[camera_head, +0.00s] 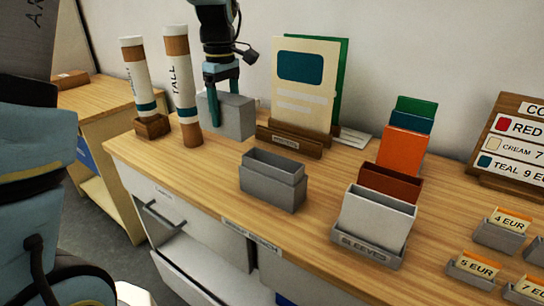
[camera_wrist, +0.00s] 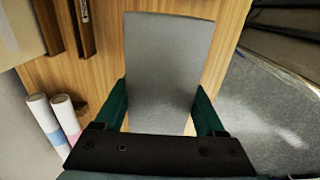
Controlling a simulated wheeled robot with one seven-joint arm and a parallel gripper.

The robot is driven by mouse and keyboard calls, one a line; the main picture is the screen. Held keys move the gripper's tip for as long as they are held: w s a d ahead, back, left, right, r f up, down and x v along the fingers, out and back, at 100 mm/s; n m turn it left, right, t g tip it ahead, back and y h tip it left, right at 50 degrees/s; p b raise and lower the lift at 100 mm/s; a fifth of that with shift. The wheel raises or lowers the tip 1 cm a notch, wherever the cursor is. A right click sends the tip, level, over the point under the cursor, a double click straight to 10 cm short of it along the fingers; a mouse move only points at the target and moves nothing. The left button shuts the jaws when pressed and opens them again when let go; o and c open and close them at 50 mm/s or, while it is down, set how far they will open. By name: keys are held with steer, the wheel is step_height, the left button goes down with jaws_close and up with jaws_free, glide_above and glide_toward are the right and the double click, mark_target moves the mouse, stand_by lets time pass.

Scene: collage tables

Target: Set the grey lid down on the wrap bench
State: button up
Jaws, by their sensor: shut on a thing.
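The grey lid (camera_head: 236,118) is a plain box-like block at the back left of the bench, between the tall tubes and the card stand. My gripper (camera_head: 223,92), with teal fingers, is shut on it from above. In the wrist view the grey lid (camera_wrist: 168,62) fills the space between the two fingers. The wood-topped wrap bench (camera_head: 215,165) lies under it. I cannot tell whether the lid's lower edge touches the top or hangs just above it. A grey open-topped box (camera_head: 272,182) stands on the bench, in front and to the right of the lid.
Two tall tubes (camera_head: 182,85) stand close left of the lid. A card stand (camera_head: 290,140) is close on its right. A sleeves holder (camera_head: 372,235) and price-card holders (camera_head: 500,230) are further right. Bare wood shows in front of the lid.

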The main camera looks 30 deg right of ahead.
mark_target(224, 96)
step_height(224, 96, down, 9)
steer(key=shift+r+p, duration=0.1)
steer(key=shift+p, duration=0.75)
steer(key=o, duration=1.3)
steer(key=shift+f, duration=0.2)
steer(key=shift+r, duration=0.15)
step_height(224, 96, up, 12)
steer(key=shift+r+b, duration=0.1)
steer(key=shift+b, duration=0.8)
steer(key=s+a+f+m, duration=0.2)
steer(key=s+a+f, duration=0.1)
steer(key=a, duration=0.6)
steer(key=s+a+f+m+t, duration=0.1)
steer(key=a+f, duration=0.3)
steer(key=a, duration=0.5)
steer(key=s+a+f+m, duration=0.3)
steer(key=s+a, duration=0.1)
steer(key=a, duration=0.6)
steer(key=shift+s+a+f+m+t, duration=0.1)
steer(key=shift+s+f+m+t, duration=0.2)
